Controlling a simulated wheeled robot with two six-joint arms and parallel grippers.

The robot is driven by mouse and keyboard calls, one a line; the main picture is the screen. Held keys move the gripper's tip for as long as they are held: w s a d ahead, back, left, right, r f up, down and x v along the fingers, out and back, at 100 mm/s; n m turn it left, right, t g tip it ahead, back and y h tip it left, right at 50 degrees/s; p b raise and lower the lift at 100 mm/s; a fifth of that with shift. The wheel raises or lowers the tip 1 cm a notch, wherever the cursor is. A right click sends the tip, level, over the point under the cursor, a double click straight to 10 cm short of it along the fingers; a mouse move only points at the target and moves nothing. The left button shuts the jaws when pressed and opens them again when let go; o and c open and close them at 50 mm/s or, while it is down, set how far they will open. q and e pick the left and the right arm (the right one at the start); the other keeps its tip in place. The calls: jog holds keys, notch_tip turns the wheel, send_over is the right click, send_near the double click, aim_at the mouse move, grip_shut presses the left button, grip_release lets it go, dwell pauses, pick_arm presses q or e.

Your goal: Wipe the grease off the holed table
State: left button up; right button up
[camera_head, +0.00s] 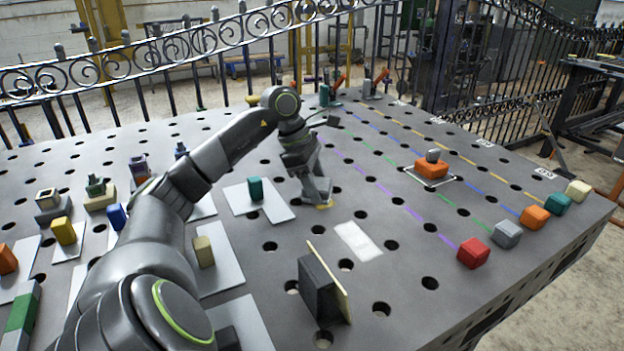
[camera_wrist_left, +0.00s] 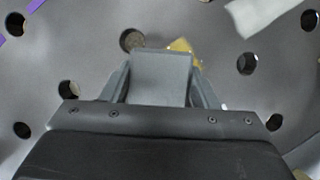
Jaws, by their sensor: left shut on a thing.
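The holed table (camera_head: 290,225) is a wide dark grey plate with round holes. A small yellow-brown patch, which looks like the grease (camera_head: 324,206), lies on it right by the held block. It also shows in the left wrist view (camera_wrist_left: 183,47), partly covered by the block. My left gripper (camera_head: 316,188) points down at the table and is shut on a grey block (camera_wrist_left: 161,78). The block is at or just above the surface; I cannot tell whether it touches. My right gripper is not in view.
A white rectangle (camera_head: 358,241) lies flat nearby. A black block with a tan plate (camera_head: 325,286) stands in front. Several coloured blocks line the right edge, including a red cube (camera_head: 473,252). An orange block (camera_head: 431,169) sits inside a marked square. A teal block (camera_head: 255,189) stands left.

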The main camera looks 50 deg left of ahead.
aim_at(335, 210)
pick_arm(q)
jog(key=shift+s+d+r, duration=0.1)
jog(key=shift+s+d, duration=0.1)
jog(key=shift+d, duration=0.65)
jog(key=shift+s+d+f, duration=0.1)
jog(key=shift+s+d, duration=0.15)
jog(key=shift+d, duration=0.6)
jog(key=shift+s+d+r, duration=0.1)
jog(key=shift+s+d, duration=0.1)
jog(key=shift+d, duration=0.65)
jog(key=shift+r, duration=0.1)
jog(key=shift+r+p, duration=1.75)
jog(key=shift+r, duration=1.2)
notch_tip(335, 210, up, 3)
jog(key=shift+f+p, duration=0.1)
jog(key=shift+p, duration=0.8)
